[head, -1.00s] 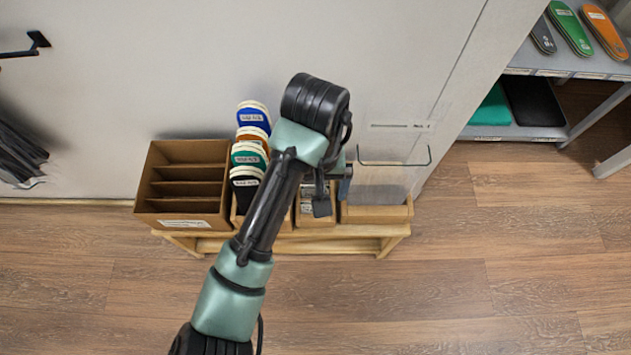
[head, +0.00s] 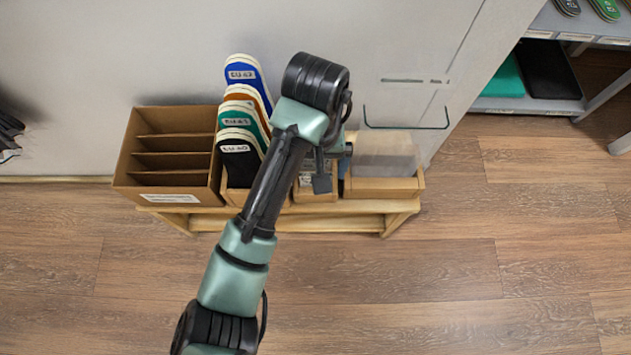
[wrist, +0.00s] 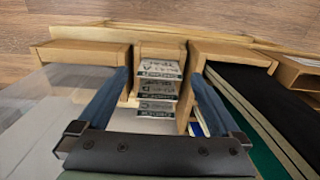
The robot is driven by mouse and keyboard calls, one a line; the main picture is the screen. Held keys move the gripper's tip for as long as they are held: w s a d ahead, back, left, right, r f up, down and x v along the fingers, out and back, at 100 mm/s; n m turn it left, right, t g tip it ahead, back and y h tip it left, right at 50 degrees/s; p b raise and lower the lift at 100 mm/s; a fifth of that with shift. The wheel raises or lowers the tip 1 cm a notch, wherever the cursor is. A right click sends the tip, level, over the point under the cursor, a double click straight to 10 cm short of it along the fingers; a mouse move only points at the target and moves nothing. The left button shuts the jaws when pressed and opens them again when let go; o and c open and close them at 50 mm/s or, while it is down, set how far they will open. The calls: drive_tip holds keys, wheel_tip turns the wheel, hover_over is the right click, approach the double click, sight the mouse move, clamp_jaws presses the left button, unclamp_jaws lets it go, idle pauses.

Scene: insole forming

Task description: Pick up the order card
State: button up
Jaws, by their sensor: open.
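The order cards (wrist: 158,69) are grey-white with dark print and stand one behind another in a narrow wooden box (wrist: 160,49) in the wrist view. My gripper (wrist: 160,78) is open, its two blue fingers on either side of the cards in that view, touching none that I can see. I cannot tell its exact height above them. In the head view my gripper (head: 333,172) hangs over the same narrow box (head: 316,195), and my arm hides most of the cards.
Left of the narrow box are insoles (head: 238,150) in a wooden box and a cardboard box (head: 125,170) with dividers. Right of it is a clear-walled bin (head: 385,188). All stand on a low wooden bench (head: 400,207) against the wall. The floor in front is clear.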

drive_tip(key=f+b, duration=0.2)
drive_tip(key=f, duration=0.1)
drive_tip(key=f+b, duration=0.1)
drive_tip(key=f, duration=0.1)
drive_tip(key=shift+w+b, duration=0.25)
drive_tip(key=shift+b, duration=0.1)
drive_tip(key=shift+r, duration=0.1)
drive_tip(key=shift+c, duration=0.3)
drive_tip(key=c, duration=1.1)
drive_tip(key=shift+c, duration=0.2)
drive_tip(key=shift+r, duration=0.1)
wheel_tip(320, 180, up, 10)
drive_tip(key=p, duration=0.7)
drive_tip(key=shift+p, duration=0.3)
